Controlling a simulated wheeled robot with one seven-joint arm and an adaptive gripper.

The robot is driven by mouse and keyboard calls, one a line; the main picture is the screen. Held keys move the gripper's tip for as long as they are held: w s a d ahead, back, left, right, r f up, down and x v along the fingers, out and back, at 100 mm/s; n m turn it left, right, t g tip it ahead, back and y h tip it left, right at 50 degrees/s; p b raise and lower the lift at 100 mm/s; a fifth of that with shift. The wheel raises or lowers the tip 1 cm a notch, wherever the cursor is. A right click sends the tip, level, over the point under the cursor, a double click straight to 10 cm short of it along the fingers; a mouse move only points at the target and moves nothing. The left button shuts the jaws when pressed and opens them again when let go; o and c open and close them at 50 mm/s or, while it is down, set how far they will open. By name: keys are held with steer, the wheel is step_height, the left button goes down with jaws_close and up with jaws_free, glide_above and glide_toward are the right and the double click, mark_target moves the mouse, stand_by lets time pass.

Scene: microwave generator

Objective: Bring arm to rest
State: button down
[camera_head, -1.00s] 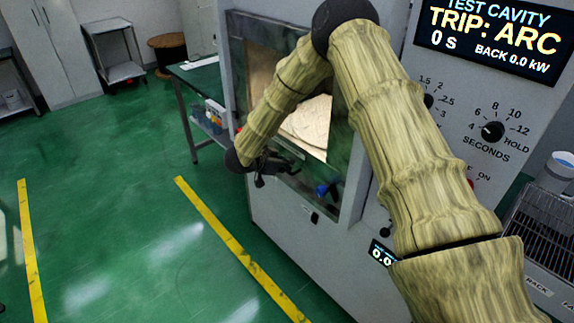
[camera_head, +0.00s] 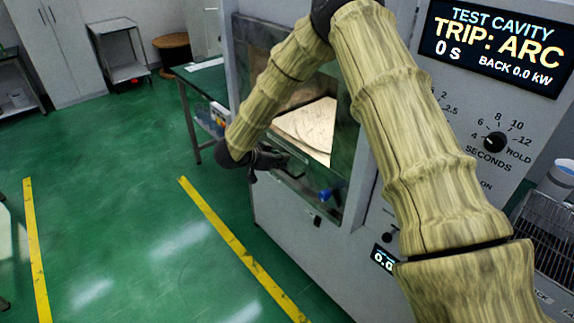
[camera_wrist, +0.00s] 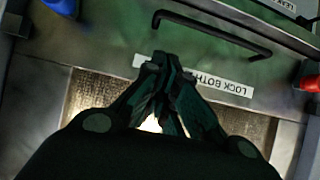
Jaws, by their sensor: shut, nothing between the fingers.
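My arm, in a wood-patterned cover, reaches across the front of the grey microwave cabinet (camera_head: 285,210) in the head view. My gripper (camera_head: 285,168) is at the arm's far end, in front of the cabinet's lit window, and partly hard to make out there. In the wrist view my gripper (camera_wrist: 165,65) has its dark fingers together and empty. Its tips appear over the door's lower frame, beside a white label reading "LOCK BOTH" (camera_wrist: 228,82) and a black bar handle (camera_wrist: 212,30). I cannot tell whether they touch the door.
The display (camera_head: 495,45) reads "TRIP: ARC", "0 s". A seconds dial (camera_head: 495,142) sits below it. Blue (camera_wrist: 62,5) and red (camera_wrist: 308,83) parts flank the handle. A wire rack (camera_head: 550,235) stands at right. A green table (camera_head: 205,85) stands behind left. Open green floor lies left.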

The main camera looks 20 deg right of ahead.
steer(key=b+v, duration=0.1)
steer(key=v, duration=0.5)
steer(key=s+a+f+n+t+y, duration=0.1)
steer(key=s+f+n+t+y, duration=0.3)
steer(key=s+f, duration=0.6)
steer(key=s+a+f+n+y, duration=0.2)
steer(key=s+f+n, duration=0.35)
steer(key=f, duration=0.85)
steer(key=s+a+f+n+g+y, duration=0.1)
steer(key=s+f+n+g+y, duration=0.1)
steer(key=s, duration=1.4)
steer(key=s+a+f+n+g+y, duration=0.2)
steer(key=s+f+g, duration=0.3)
steer(key=s, duration=1.2)
steer(key=shift+f+n+y, duration=0.55)
steer(key=shift+f+y, duration=0.05)
steer(key=shift+f, duration=0.05)
steer(key=shift+w, duration=0.1)
